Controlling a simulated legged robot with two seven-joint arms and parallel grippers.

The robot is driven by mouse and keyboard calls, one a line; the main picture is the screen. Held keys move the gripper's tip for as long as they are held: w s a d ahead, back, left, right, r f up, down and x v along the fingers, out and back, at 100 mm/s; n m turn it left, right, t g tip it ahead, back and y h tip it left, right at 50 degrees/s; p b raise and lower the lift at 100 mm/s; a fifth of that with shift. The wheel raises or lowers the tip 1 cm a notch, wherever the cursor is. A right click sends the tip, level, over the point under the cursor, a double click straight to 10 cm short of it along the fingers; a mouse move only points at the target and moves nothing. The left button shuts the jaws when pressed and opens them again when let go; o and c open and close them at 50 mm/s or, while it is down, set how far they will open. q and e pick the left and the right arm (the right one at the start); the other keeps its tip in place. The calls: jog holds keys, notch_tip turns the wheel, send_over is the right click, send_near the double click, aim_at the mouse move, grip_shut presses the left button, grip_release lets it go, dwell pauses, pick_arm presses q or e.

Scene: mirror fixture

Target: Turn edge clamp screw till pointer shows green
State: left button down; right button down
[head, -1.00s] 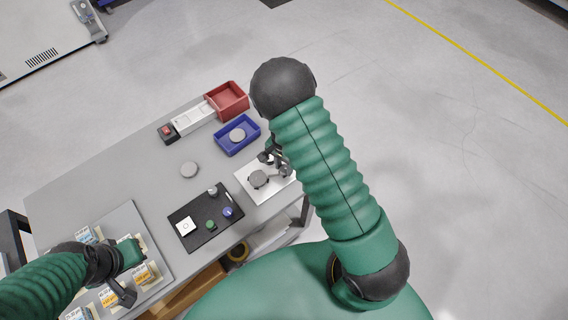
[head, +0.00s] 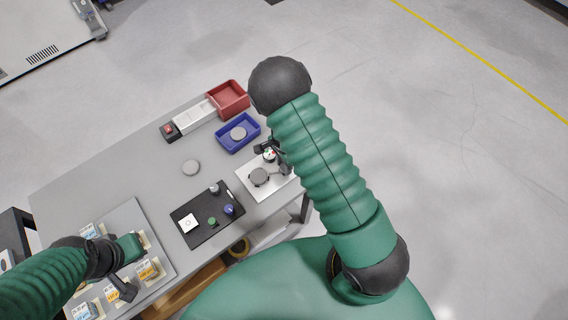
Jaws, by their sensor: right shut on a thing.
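The mirror fixture is a white plate (head: 249,186) at the table's right edge, with a round grey disc (head: 259,176) mounted on it. A small dial with red and green marks (head: 270,155) shows just behind the disc; its pointer is too small to read. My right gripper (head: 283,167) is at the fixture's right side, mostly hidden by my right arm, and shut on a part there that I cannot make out. The clamp screw itself is hidden. My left gripper (head: 127,290) is over the grey board at the lower left; its fingers are too small to judge.
A black tray (head: 205,232) holds a white square piece and small green, blue and grey knobs. A blue bin (head: 226,146) holds a grey disc.

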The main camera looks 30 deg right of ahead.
jog(key=shift+w, duration=0.15)
jog(key=c, duration=1.1)
grip_release()
jog(key=shift+o, duration=0.2)
notch_tip(320, 180, up, 17)
jog(key=shift+f+p, duration=0.15)
jog(key=shift+p, duration=0.15)
jog(key=shift+d, duration=0.1)
